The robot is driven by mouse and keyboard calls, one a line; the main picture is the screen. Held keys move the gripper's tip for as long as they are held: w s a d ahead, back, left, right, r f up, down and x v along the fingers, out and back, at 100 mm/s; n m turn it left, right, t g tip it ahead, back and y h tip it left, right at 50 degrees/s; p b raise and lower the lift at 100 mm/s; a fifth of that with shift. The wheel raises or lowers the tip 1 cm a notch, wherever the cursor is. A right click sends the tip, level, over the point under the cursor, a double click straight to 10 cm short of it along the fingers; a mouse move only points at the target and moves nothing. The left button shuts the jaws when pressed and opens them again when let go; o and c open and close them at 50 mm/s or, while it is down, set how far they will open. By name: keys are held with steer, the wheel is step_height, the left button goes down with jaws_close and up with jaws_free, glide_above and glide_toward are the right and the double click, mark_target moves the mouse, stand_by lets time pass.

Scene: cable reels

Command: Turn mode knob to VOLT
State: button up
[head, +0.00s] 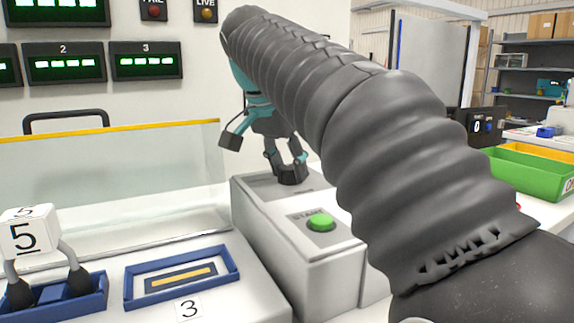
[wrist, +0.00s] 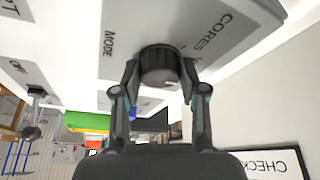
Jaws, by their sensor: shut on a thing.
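The mode knob (wrist: 158,64) is a dark round knob on a light grey panel in the wrist view. The word MODE is printed to its left, CORES to its upper right, and a partly hidden label starting with V is close by on the right. My gripper (wrist: 159,78) has one finger on each side of the knob and is shut on it. A small pale mark shows on the knob's face, but I cannot tell which label it points to. In the head view my gripper (head: 287,174) is low over the grey box, and the knob is hidden there.
A green START button (head: 321,221) is on the box close to my gripper. A clear guard with a yellow top edge (head: 110,130) stands to the left. A metal toggle switch (wrist: 36,95) is left of the knob. Green bins (head: 530,172) stand at the right.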

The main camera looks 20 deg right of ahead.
steer(key=shift+m, duration=0.3)
stand_by(0.4)
steer(key=o, duration=1.1)
steer(key=shift+o, duration=0.2)
steer(key=v, duration=0.7)
steer(key=shift+a+r, duration=0.2)
steer(key=shift+w, duration=0.1)
